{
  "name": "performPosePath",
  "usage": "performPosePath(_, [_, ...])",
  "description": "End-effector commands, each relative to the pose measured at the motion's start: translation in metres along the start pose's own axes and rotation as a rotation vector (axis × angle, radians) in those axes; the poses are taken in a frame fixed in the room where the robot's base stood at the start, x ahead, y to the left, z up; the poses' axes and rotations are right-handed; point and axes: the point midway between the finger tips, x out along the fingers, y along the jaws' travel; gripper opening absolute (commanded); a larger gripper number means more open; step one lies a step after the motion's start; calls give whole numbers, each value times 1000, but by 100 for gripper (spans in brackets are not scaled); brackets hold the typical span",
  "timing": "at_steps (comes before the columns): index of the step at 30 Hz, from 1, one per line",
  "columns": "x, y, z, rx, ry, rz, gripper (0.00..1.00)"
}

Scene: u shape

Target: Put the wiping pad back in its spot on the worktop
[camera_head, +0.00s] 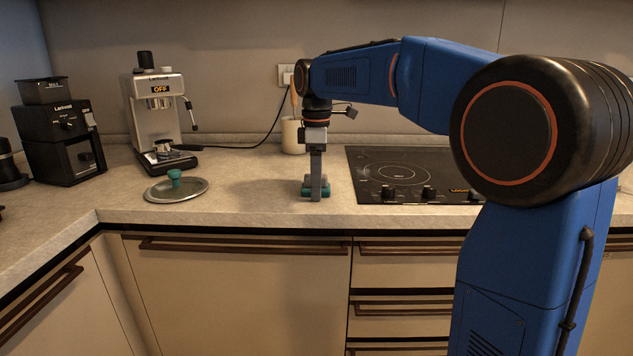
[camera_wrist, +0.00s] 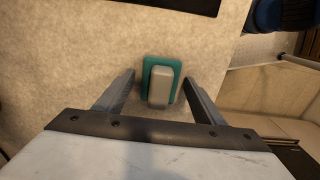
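The wiping pad (camera_wrist: 160,99) has a teal base and a grey block-shaped handle. It lies flat on the worktop (camera_head: 240,204), left of the hob, and its teal edges (camera_head: 307,192) show around my gripper in the head view. My gripper (camera_wrist: 159,77) is open and points down over the pad. In the wrist view one finger is on each side of the pad with gaps between, and neither appears to touch the handle. In the head view my gripper (camera_head: 316,196) hides the pad's middle. I cannot make out a marked spot for the pad.
A black hob (camera_head: 400,165) lies just right of the pad, with knobs along its front. A round metal lid with a teal knob (camera_head: 176,189) lies to the left. A coffee machine (camera_head: 158,115), a grinder (camera_head: 60,140) and a cream pot (camera_head: 291,136) stand behind.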

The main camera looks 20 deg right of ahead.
Motion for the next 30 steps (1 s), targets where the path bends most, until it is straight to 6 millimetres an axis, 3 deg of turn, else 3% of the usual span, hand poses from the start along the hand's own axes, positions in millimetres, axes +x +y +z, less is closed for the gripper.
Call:
performPosePath(7, [-3,0,0,0,0,0,63])
performPosePath(11, [-15,1,0,0,1,2,63])
performPosePath(24, [-95,1,0,0,1,1,63])
performPosePath(30, [-117,0,0,0,1,1,63])
